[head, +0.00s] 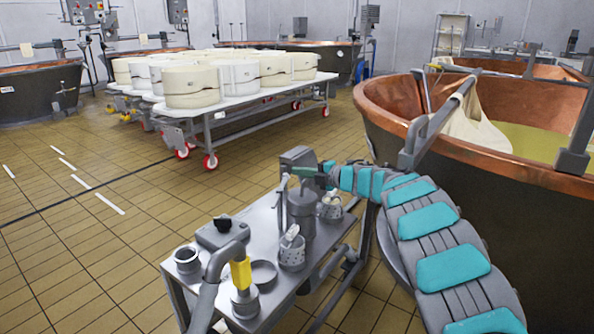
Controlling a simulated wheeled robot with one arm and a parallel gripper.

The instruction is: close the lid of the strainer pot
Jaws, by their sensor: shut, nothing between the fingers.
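A grey metal cart (192,276) stands in front of me with several grey vessels on it. A tall grey cylindrical pot (300,212) near its far end looks like the strainer pot. A grey blocky piece (297,157) rises behind the pot; I cannot tell whether it is the lid. My arm reaches in from the lower right. My gripper (300,172) is shut and empty, small in the picture, at the top of the pot. I cannot tell whether it touches the pot. The pot's hinge and lid angle are not clear.
Perforated cups (292,253) stand beside the pot on the cart. A pipe with a yellow band (241,273) rises at the cart's near end. A large copper vat (390,125) stands close on the right. Tiled floor (75,250) is free on the left.

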